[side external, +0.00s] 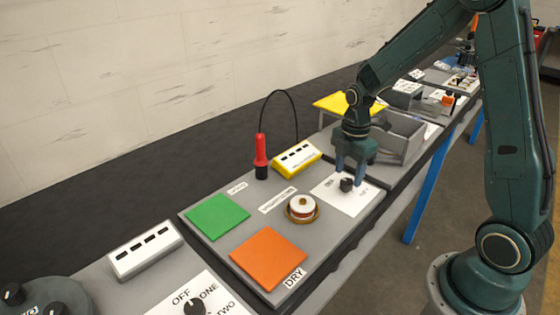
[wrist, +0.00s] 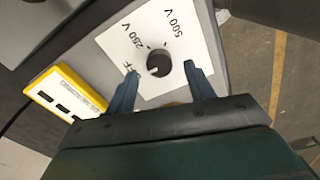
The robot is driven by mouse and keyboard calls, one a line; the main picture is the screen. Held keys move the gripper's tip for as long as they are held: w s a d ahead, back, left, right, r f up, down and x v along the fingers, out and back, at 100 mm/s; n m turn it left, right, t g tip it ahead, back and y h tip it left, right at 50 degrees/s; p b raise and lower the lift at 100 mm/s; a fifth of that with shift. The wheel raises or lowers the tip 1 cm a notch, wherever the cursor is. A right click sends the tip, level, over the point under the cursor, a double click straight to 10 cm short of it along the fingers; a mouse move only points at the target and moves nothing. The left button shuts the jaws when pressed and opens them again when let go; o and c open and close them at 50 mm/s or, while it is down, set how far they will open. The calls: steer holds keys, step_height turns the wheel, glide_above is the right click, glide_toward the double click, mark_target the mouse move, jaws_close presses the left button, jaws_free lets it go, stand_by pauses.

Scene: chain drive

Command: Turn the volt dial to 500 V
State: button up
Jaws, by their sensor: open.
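The volt dial is a small black knob (wrist: 159,63) on a white plate (wrist: 148,94) with the labels OFF, 250 V and 500 V. A small light mark shows on the knob's lower-left side in the wrist view, on the side of the partly hidden OFF label. The 500 V label (wrist: 174,20) is at the top right of the plate. My gripper (wrist: 160,73) is open, with one finger on each side of the knob and a gap to both. In the side view, my gripper (side external: 350,171) points down just over the knob (side external: 346,184).
A yellow meter box (side external: 297,157), a red probe (side external: 260,152) on a black cable, and a round brass-rimmed part (side external: 302,207) stand nearby. Green (side external: 217,216) and orange (side external: 268,257) pads lie to the left.

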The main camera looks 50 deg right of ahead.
steer(key=shift+f, duration=1.1)
steer(key=c, duration=1)
steer(key=shift+o, duration=0.2)
